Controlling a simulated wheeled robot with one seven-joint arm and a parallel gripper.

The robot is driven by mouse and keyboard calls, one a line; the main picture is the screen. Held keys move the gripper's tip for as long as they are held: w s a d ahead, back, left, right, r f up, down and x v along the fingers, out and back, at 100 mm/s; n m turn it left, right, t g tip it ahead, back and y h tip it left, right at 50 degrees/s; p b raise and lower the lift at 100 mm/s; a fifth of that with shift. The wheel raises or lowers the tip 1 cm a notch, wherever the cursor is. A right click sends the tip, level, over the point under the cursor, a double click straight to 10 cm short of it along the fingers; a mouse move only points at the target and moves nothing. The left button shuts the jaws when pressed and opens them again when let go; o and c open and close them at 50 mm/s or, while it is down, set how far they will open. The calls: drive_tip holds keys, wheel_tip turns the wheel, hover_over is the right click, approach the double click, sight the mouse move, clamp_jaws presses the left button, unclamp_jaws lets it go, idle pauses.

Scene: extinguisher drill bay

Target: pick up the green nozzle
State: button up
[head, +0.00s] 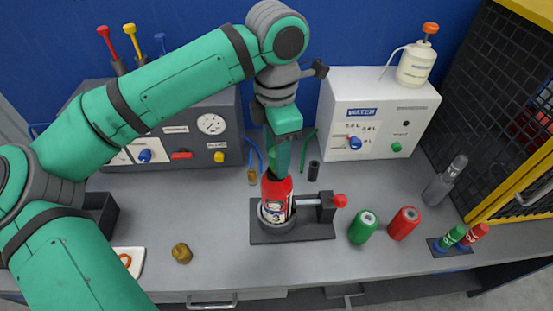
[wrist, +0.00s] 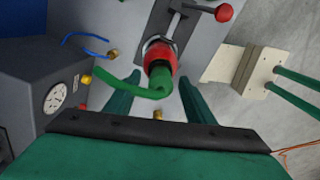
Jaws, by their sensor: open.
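A small green nozzle (head: 453,237) with a pale band stands tilted in a dark blue holder (head: 450,248) at the right, beside a red one (head: 474,234). My gripper (head: 279,160) is far to its left, pointing down just over a red extinguisher (head: 277,196) in a dark stand. In the wrist view the green fingers of my gripper (wrist: 157,92) are spread apart. Between them shows a curved green tube (wrist: 150,90) at the red extinguisher top (wrist: 158,54); I cannot tell whether they touch. My gripper hides the extinguisher's top in the head view.
A green can (head: 363,227) and a red can (head: 404,223) stand between the extinguisher and the nozzle holder. A grey cylinder (head: 444,183) stands behind the holder. A white water panel (head: 379,112) and a grey gauge panel (head: 203,103) line the back. A yellow-framed mesh cage borders the right.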

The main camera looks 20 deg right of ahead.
drive_tip(key=shift+f, duration=0.55)
drive_tip(key=shift+s, duration=0.1)
drive_tip(key=shift+c, duration=0.9)
clamp_jaws()
